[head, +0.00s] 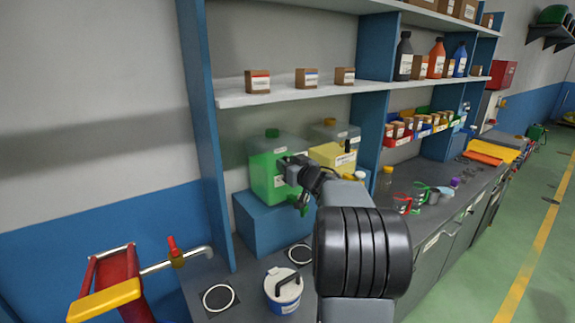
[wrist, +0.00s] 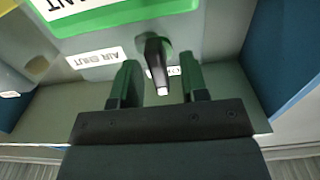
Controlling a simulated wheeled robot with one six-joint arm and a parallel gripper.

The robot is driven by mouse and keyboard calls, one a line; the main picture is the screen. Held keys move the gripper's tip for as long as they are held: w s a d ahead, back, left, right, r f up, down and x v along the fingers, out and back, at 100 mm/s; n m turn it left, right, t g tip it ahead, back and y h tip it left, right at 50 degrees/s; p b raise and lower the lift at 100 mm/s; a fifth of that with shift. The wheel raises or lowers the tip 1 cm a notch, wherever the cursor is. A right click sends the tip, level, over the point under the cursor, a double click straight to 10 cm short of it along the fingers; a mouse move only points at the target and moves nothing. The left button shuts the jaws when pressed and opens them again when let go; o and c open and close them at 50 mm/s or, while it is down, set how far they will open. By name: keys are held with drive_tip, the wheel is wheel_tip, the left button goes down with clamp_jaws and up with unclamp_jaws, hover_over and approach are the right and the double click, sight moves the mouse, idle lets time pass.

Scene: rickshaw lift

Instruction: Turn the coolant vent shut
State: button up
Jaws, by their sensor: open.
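The coolant container (head: 266,180) is a translucent green jug with a green cap on a blue block. In the wrist view its green-edged label (wrist: 130,14) shows part of a word ending in "ANT". The vent (wrist: 156,62) is a dark lever on a green round base, with an "AIR SHUT" label (wrist: 97,58) to its left and another label partly hidden behind it. My gripper (wrist: 159,68) is open, with one finger on each side of the lever and visible gaps between. In the head view my gripper (head: 294,182) is at the jug's right side and the lever is hidden.
A yellow container (head: 334,156) stands just right of the green jug. A white lidded tub (head: 283,290) is on the bench in front. A shelf (head: 290,94) with small boxes runs above. A red tap on a pipe (head: 176,252) is at the left.

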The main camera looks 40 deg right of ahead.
clamp_jaws()
